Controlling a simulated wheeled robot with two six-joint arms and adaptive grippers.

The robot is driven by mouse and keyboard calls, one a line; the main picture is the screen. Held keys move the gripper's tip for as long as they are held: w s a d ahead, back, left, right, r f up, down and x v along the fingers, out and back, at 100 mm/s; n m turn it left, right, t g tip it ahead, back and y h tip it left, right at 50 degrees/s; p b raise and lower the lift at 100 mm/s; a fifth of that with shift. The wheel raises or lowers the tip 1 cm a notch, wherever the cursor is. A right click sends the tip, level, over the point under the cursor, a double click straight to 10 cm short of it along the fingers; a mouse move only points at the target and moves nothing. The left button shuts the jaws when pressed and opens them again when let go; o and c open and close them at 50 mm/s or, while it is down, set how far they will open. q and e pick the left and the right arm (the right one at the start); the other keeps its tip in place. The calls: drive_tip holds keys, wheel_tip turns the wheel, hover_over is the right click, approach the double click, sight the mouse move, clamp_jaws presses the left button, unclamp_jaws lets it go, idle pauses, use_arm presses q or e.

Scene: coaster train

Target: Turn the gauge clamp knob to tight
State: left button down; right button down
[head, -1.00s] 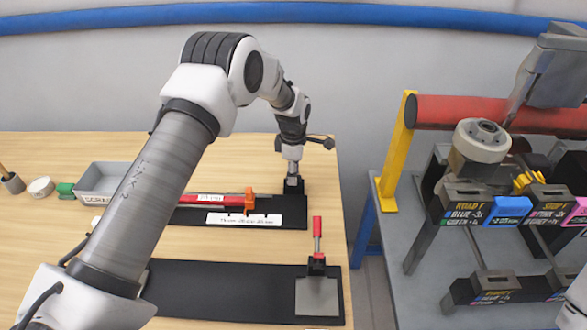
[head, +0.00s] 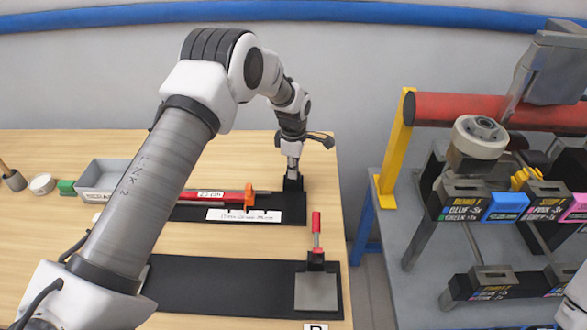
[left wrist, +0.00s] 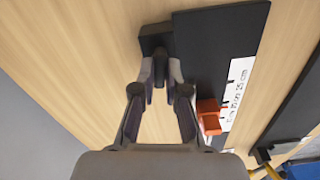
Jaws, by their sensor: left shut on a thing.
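The gauge is a black base (head: 292,207) with a red bar (head: 222,197), an orange slider (head: 249,195) and a white scale strip (head: 243,215). A black block (head: 293,183) stands at its far right end. My left gripper (head: 293,170) points down onto this block. In the left wrist view its fingers (left wrist: 161,75) are shut on a small dark piece at the block (left wrist: 156,38), which I take to be the clamp knob; the fingers mostly hide it. Its setting cannot be read. My right gripper is out of view.
A second black plate (head: 220,287) with a red-handled clamp (head: 316,230) and grey pad lies nearer. A grey tray (head: 103,178), green block (head: 67,187) and white round piece (head: 42,183) are at left. A rack with labelled blocks (head: 463,205) stands on the right table.

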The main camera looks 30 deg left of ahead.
use_arm(q)
drive_tip(key=m, duration=0.6)
drive_tip(key=shift+s+f+m+b, duration=0.25)
drive_tip(key=shift+f+m+b, duration=0.05)
drive_tip(key=shift+f+m, duration=0.1)
drive_tip(key=m, duration=0.3)
drive_tip(key=shift+m, duration=0.4)
drive_tip(key=m, duration=0.3)
drive_tip(key=shift+m+b, duration=0.3)
drive_tip(key=m, duration=1.3)
drive_tip(key=shift+r+b, duration=0.1)
drive_tip(key=shift+b, duration=0.3)
drive_tip(key=shift+m, duration=0.3)
